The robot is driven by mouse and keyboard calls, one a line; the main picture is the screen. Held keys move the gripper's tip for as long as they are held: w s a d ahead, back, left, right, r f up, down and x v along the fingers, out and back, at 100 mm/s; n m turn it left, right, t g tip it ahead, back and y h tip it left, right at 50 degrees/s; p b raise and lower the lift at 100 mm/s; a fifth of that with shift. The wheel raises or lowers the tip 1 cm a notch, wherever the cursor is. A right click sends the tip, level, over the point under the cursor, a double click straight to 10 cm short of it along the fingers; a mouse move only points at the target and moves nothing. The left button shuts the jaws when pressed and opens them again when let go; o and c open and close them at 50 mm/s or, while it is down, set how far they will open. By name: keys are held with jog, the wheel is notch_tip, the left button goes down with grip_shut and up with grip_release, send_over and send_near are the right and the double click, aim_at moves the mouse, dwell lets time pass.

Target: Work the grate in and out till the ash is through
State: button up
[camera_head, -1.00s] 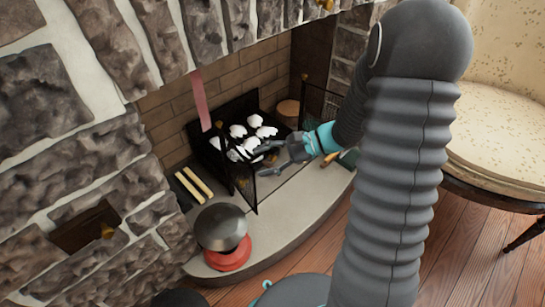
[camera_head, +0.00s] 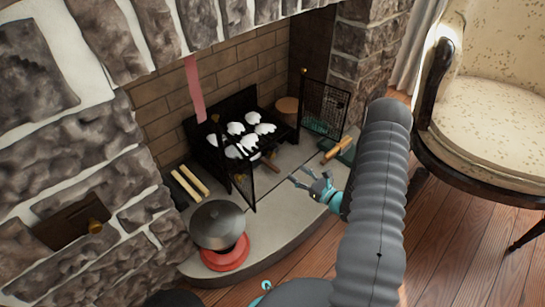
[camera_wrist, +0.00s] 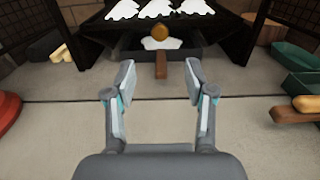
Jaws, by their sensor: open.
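The black grate (camera_head: 240,100) stands in the fireplace with several white lumps (camera_head: 236,128) on it. The lumps also show at the top of the wrist view (camera_wrist: 157,9). Below them, a round brass-coloured knob (camera_wrist: 160,33) sits at the grate's front. White ash (camera_wrist: 176,44) lies behind a low dark pan (camera_wrist: 190,54), which has a brown handle (camera_wrist: 161,66) pointing toward me. My gripper (camera_head: 301,176) is open and empty over the hearth, in front of the grate and apart from it. Its two fingers (camera_wrist: 160,82) stand either side of the handle's line, short of it.
Black mesh screen doors (camera_head: 326,108) stand open either side. A dark lidded pot (camera_head: 218,224) sits on a red base (camera_head: 226,256) at front left. Pale sticks (camera_head: 190,182) lie left; a green box (camera_head: 342,152) with a wooden piece is right. The hearth's middle is clear.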

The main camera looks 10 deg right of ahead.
aim_at(274, 156)
jog(key=b+x, duration=0.1)
jog(key=x, duration=1.2)
jog(key=shift+w+a, duration=0.2)
jog(key=shift+w, duration=0.1)
grip_shut()
